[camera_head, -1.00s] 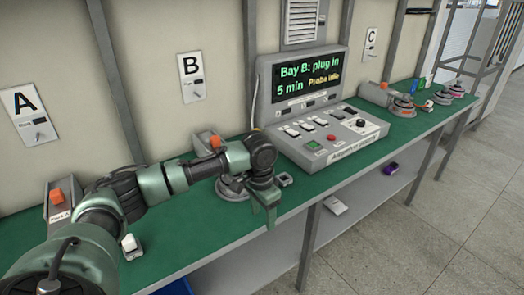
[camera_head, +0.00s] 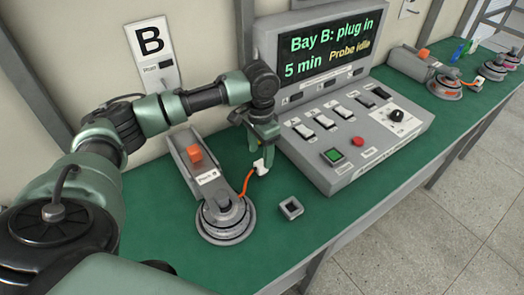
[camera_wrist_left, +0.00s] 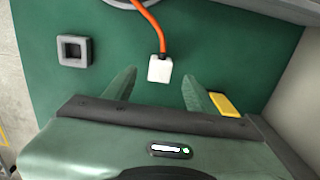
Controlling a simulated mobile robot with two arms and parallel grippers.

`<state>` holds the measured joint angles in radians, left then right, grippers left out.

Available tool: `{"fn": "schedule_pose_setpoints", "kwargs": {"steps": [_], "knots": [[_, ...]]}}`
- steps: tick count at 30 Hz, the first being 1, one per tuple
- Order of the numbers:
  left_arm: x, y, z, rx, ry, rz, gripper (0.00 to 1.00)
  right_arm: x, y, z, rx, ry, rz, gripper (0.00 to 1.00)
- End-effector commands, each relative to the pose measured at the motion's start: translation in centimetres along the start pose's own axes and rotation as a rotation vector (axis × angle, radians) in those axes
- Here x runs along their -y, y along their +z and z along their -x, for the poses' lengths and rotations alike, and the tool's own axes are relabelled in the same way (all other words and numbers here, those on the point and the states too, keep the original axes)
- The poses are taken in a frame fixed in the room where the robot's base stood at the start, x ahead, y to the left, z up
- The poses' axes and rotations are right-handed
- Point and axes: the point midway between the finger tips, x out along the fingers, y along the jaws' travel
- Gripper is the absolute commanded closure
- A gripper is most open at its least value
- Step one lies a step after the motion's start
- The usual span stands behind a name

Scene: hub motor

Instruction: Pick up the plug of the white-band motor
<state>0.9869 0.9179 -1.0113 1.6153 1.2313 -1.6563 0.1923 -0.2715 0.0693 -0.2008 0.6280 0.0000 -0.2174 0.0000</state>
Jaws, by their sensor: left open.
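A round grey hub motor (camera_head: 226,218) sits on the green bench at Bay B; I cannot make out the colour of its band. An orange cable runs from it to a white plug (camera_head: 260,167). My left gripper (camera_head: 262,148) points down at the plug, right of the motor. In the left wrist view the white plug (camera_wrist_left: 159,69) lies between and slightly beyond the fingertips of the open left gripper (camera_wrist_left: 160,77), with gaps on both sides. I cannot tell the gripper's exact height above the bench. My right gripper is not in view.
A grey square socket (camera_head: 291,207) lies right of the motor. A grey dock with an orange button (camera_head: 195,154) stands behind the motor. The control console (camera_head: 345,135) stands close on the right. A yellow piece (camera_wrist_left: 225,104) shows beside the right finger. More motors (camera_head: 445,84) stand far right.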

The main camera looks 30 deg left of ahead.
Motion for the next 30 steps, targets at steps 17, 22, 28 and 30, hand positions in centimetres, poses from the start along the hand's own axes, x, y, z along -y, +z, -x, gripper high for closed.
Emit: {"fn": "schedule_pose_setpoints", "kwargs": {"steps": [17, 22, 28, 30], "knots": [[0.4, -0.4, -7.1, 0.003, 0.001, 0.000, 0.44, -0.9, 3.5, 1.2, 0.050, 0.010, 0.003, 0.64], [0.4, -0.4, -7.7, 0.002, 0.000, -0.001, 0.44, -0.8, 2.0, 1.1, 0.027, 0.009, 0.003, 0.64], [0.4, -0.4, -7.7, 0.002, 0.000, -0.001, 0.60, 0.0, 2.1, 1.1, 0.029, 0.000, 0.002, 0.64], [0.4, -0.4, -7.7, 0.002, 0.000, -0.001, 0.80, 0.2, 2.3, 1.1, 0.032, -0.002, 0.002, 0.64]]}}
